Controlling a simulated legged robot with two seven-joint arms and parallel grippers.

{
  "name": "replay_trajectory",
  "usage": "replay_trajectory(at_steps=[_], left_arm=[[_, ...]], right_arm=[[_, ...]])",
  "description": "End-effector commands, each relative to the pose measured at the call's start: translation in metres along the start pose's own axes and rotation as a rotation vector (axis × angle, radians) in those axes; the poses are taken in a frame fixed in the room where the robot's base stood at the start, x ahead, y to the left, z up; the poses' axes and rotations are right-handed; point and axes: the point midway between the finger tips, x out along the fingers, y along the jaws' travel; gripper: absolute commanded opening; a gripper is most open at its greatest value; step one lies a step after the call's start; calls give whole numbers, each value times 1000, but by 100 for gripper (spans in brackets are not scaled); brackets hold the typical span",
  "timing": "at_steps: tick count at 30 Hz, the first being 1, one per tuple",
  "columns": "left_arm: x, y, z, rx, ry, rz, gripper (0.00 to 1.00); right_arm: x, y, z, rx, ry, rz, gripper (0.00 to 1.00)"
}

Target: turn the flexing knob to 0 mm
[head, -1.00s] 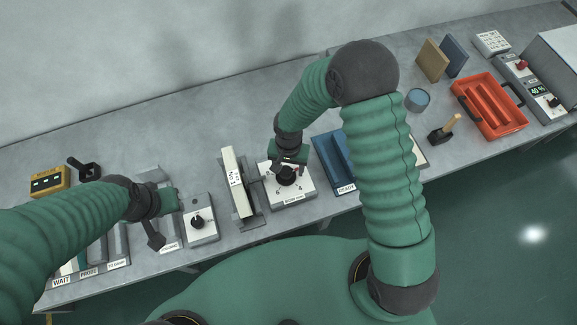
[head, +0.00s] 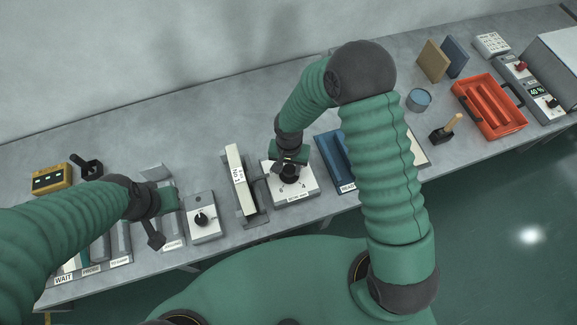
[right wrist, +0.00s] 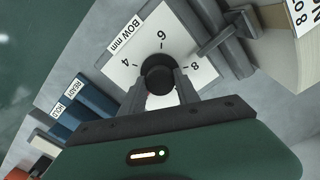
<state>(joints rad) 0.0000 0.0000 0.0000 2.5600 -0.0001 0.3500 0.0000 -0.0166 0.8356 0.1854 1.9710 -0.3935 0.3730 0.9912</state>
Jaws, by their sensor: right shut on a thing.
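The flexing knob is a round black knob (head: 289,177) on a white dial plate (head: 303,187) marked "BOW mm". In the right wrist view the black knob (right wrist: 157,73) sits amid the marks 4, 6 and 8; its pointer cannot be made out. My right gripper (head: 288,169) comes down from above and is shut on the knob; in the right wrist view its two fingers (right wrist: 157,85) lie on either side of it. My left gripper (head: 155,236) hangs over the left part of the bench, and its jaws are not clear.
A blue tray (head: 331,158) lies close right. A smaller dial box (head: 202,218) is further left. An orange tray (head: 488,104) is at the right. The bench behind the dial is clear.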

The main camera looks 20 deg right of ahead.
Motion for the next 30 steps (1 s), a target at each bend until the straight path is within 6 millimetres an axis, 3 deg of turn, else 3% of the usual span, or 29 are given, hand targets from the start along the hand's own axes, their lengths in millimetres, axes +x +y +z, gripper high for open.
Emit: replay_trajectory(at_steps=[11, 30], left_arm=[[-3, 0, -1, 0, 0, 0, 36], [-12, 0, -3, 0, 0, 0, 36]], right_arm=[[-2, -3, -2, -174, 6, -7, 0], [-2, -4, -2, -770, 10, -6, 0]])
